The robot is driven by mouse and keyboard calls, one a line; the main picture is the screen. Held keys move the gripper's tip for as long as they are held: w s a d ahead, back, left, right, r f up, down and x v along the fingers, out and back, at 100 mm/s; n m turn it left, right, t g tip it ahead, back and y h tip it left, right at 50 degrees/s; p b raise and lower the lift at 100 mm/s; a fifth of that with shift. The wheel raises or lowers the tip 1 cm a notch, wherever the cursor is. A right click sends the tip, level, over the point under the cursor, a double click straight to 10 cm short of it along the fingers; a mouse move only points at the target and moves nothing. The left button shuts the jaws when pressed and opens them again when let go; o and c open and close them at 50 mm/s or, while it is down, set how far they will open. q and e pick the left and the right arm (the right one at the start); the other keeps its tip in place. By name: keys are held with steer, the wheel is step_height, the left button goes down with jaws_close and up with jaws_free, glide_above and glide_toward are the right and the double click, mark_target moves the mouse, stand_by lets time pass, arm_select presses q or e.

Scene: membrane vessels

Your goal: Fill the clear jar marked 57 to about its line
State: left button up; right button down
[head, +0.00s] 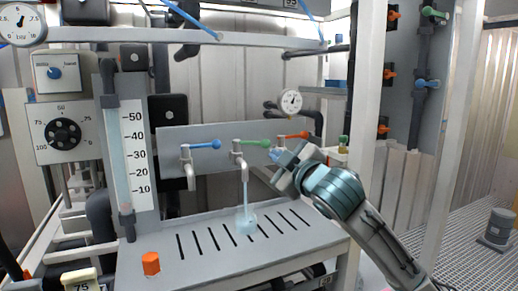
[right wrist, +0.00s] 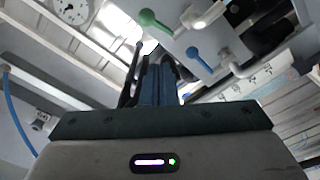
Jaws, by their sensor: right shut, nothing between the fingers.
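A clear jar (head: 246,223) stands on the slotted grey bench under the middle tap (head: 238,152). A pale blue stream (head: 245,188) runs from this tap into it. Its number, line and exact level are too small to read. The middle tap has a green lever (head: 257,143), which also shows in the right wrist view (right wrist: 152,20). My right gripper (head: 277,158) is shut and empty, just right of and below the green lever. Its closed fingers show in the right wrist view (right wrist: 158,84), apart from the levers. My left gripper is not in view.
A blue-lever tap (head: 188,165) stands left of the stream, and an orange lever (head: 293,135) sits to the right. An orange cap (head: 150,263) stands at the bench's front left. A scaled tube (head: 118,150) and a dial (head: 62,134) are at the left. A white post (head: 368,100) rises right.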

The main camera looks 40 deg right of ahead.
steer(key=n+y, duration=0.1)
steer(key=n, duration=0.5)
steer(key=n+y+p, duration=0.1)
steer(key=n+p, duration=0.2)
steer(key=p, duration=0.3)
glide_toward(250, 144)
steer(key=w+a, duration=0.2)
steer(key=a, duration=0.1)
steer(key=shift+n, duration=0.3)
steer(key=w+d, duration=0.1)
steer(key=w+d+p, duration=0.1)
steer(key=w, duration=0.1)
steer(key=shift+d+r+p, duration=0.25)
steer(key=shift+p, duration=0.05)
steer(key=shift+w+d+f, duration=0.1)
steer(key=shift+w+d, duration=0.15)
steer(key=shift+d, duration=0.25)
steer(key=shift+a, duration=0.15)
